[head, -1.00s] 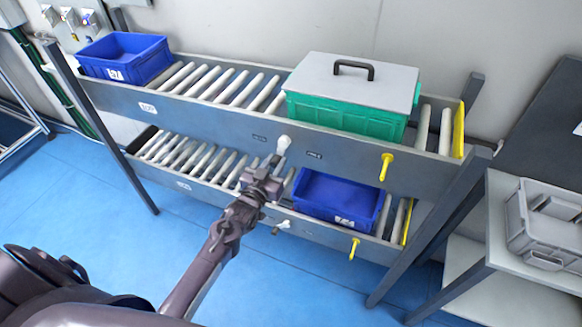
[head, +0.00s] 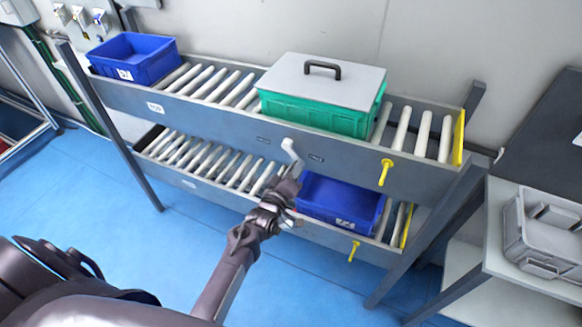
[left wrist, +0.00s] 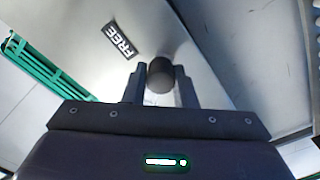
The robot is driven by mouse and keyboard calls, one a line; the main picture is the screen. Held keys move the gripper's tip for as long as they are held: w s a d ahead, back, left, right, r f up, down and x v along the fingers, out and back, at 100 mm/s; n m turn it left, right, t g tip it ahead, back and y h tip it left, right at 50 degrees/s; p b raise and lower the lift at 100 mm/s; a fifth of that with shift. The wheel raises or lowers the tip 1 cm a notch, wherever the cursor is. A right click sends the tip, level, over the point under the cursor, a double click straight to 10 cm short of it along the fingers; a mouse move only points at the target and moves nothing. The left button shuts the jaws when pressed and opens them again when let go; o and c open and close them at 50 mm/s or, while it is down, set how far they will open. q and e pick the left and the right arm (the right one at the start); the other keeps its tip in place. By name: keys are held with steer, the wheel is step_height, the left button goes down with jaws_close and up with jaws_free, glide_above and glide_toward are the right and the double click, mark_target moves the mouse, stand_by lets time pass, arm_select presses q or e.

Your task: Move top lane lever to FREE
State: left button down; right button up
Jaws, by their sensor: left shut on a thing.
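The top lane lever (head: 291,153) is a pale lever on the front rail of the upper lane (head: 220,118). It slants down and to the right from its pivot. My left gripper (head: 289,182) is at its lower end. In the left wrist view my left gripper (left wrist: 160,88) is shut on the lever's round end (left wrist: 160,75), which looks dark there. A FREE label (left wrist: 121,41) is on the rail beside the fingers. In the head view two small labels flank the lever, too small to read. My right gripper is not in view.
A green crate with a grey lid (head: 322,93) stands on the upper rollers. A blue bin (head: 134,60) is at the upper left, another (head: 340,202) on the lower lane. Yellow handles (head: 385,172) hang at right. A grey case (head: 545,230) sits on the right-hand stand.

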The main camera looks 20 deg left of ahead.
arm_select(q)
steer(key=shift+n, duration=0.7)
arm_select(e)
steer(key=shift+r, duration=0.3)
arm_select(q)
steer(key=shift+d, duration=0.1)
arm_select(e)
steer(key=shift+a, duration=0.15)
arm_select(q)
steer(key=c, duration=1.5)
jaws_free()
steer(key=o, duration=0.3)
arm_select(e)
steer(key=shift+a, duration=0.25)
arm_select(q)
steer(key=s+b, duration=0.1)
steer(key=s, duration=0.7)
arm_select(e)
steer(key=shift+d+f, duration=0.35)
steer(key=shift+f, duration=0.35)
